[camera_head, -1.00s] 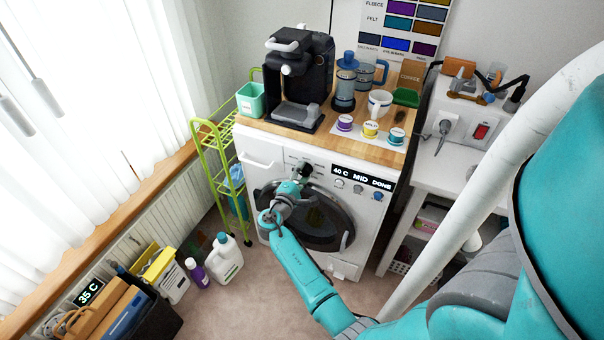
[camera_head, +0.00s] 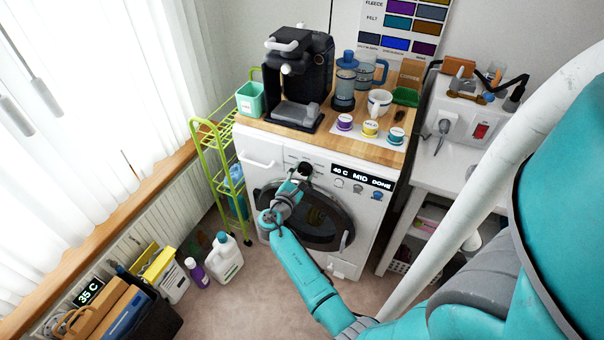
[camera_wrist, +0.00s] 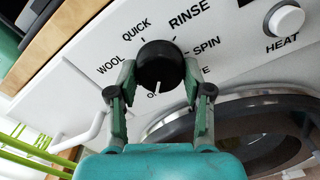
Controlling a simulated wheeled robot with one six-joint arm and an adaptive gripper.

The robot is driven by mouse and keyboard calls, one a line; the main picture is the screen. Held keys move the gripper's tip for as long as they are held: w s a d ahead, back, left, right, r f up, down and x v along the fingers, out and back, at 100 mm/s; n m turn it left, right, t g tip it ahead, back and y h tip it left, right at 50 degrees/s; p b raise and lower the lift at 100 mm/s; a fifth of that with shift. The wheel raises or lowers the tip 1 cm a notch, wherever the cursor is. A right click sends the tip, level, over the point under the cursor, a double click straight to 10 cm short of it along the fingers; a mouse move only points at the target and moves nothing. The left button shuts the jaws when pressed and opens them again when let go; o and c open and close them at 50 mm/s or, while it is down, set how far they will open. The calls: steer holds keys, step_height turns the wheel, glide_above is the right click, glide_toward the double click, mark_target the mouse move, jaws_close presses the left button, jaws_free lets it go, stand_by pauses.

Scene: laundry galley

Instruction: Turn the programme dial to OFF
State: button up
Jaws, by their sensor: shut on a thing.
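The programme dial (camera_wrist: 160,62) is a round black knob on the white washing machine panel (camera_wrist: 235,55). In the wrist view its white pointer line points down, close to the partly covered OFF label (camera_wrist: 152,95). WOOL, QUICK, RINSE and SPIN are printed around it; another label at lower right is partly hidden. My gripper (camera_wrist: 160,72) is shut on the dial, with one finger on each side. In the head view my gripper (camera_head: 304,174) reaches the panel and mostly hides the dial. The washing machine (camera_head: 262,178) has its round door below.
A white HEAT knob (camera_wrist: 286,20) sits right of the dial. A display (camera_head: 361,178) reads 40 C MID DONE, with small knobs below it. A coffee machine (camera_head: 298,80), jars and a mug (camera_head: 380,103) stand on the wooden top. A green rack (camera_head: 215,160) stands left.

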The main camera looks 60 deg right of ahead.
steer(key=shift+f+n, duration=0.1)
steer(key=shift+n, duration=0.2)
steer(key=o, duration=1.1)
steer(key=shift+o, duration=0.2)
steer(key=a, duration=1.2)
steer(key=shift+s, duration=0.45)
